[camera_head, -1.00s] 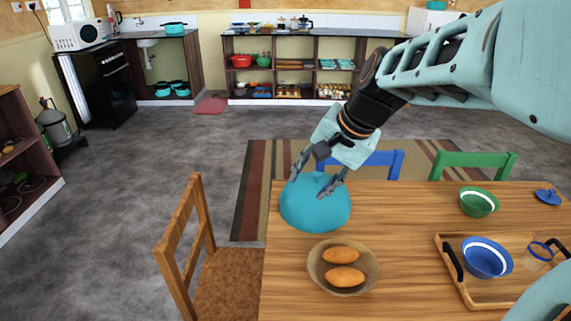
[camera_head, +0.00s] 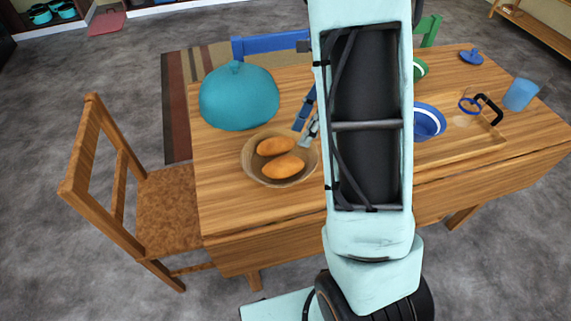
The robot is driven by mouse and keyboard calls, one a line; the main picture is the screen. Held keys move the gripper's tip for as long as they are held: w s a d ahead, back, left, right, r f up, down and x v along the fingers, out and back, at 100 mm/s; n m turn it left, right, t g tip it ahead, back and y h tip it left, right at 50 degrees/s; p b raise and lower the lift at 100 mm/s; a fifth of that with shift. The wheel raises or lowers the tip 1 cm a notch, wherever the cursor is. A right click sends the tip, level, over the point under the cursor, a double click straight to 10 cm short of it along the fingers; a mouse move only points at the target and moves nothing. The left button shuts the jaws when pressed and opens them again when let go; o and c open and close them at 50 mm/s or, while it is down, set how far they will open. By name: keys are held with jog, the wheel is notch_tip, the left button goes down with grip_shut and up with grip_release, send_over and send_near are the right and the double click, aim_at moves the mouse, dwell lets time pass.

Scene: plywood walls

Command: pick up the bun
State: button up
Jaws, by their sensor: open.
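Two orange-brown buns lie in a wooden bowl (camera_head: 249,170) near the left side of the table. The upper bun (camera_head: 276,146) sits just behind the lower bun (camera_head: 284,167). My gripper (camera_head: 306,124) is open at the bowl's right rim, with nothing seen between its fingers. My own arm link hides much of the gripper, so its exact height over the bowl cannot be told.
A teal dome (camera_head: 239,97) stands on the table (camera_head: 225,205) just behind the bowl. A wooden chair (camera_head: 165,205) stands at the left.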

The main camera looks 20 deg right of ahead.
aim_at(287, 160)
jog(key=b+x, duration=0.2)
jog(key=x, duration=0.8)
jog(key=shift+s+r, duration=0.1)
jog(key=c, duration=0.8)
jog(key=shift+c, duration=0.2)
jog(key=shift+r, duration=0.15)
